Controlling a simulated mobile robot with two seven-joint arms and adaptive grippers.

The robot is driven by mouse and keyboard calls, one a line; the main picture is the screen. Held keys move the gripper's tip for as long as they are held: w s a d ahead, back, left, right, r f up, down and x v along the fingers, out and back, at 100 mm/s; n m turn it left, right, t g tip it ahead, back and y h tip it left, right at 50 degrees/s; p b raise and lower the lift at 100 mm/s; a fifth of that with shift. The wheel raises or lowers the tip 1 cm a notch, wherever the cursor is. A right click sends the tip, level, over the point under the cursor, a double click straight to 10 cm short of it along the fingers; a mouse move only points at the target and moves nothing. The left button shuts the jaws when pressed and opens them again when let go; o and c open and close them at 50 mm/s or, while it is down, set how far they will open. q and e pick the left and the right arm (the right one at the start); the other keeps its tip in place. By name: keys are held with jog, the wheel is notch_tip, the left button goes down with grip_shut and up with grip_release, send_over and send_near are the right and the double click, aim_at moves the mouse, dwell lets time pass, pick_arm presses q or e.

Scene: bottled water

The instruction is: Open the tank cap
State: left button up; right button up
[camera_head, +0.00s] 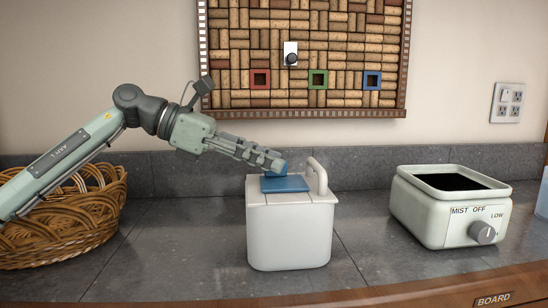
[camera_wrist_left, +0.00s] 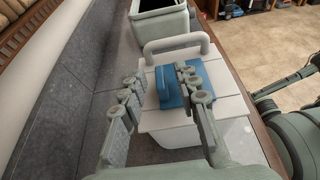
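The white tank (camera_head: 288,235) stands upright on the grey counter, with a loop handle (camera_head: 317,175) on the right of its top. Its blue cap (camera_head: 287,184) lies flat on the top, and a raised blue grip (camera_wrist_left: 164,82) stands up from it. My left gripper (camera_head: 277,161) comes in from the left, just above the cap. In the left wrist view my left gripper (camera_wrist_left: 159,80) is open, with one finger on each side of the raised grip. The right finger looks close to the grip; contact cannot be told. My right gripper is not in view.
A white humidifier base (camera_head: 440,210) with a dark opening and a knob (camera_head: 482,232) stands to the right of the tank. A wicker basket (camera_head: 75,220) is at the left, under my left arm. The counter's wooden front edge (camera_head: 400,295) is close to the tank.

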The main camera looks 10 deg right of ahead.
pick_arm(q)
jog(key=shift+x, duration=1.05)
jog(key=shift+c, duration=0.2)
grip_shut()
